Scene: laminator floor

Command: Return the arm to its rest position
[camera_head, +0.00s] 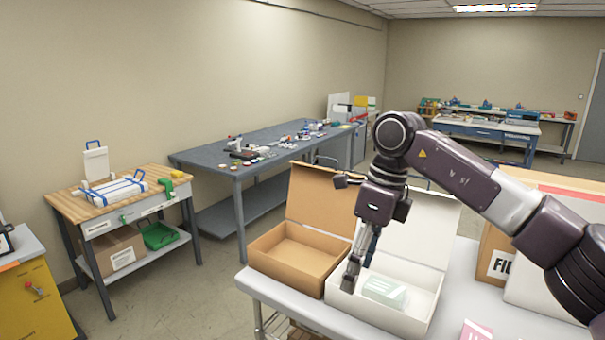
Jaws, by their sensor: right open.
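My right arm comes in from the right, and its gripper (360,268) points down over the left part of an open white box (414,321). The gripper is open, with no object seen between its fingers. One finger shows clearly; the other is partly hidden behind it. A pale green-and-white packet (384,291) lies inside the white box, just right of the fingertips. I cannot tell whether the fingertips touch the box or packet. My left gripper is not in view.
An open, empty brown box (300,255) stands left of the white box on the light table (460,305). A file box (497,262) stands at the right, partly behind my arm. A pink card (476,330) lies in front. A wooden bench (110,201) and grey worktable (215,153) stand leftward.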

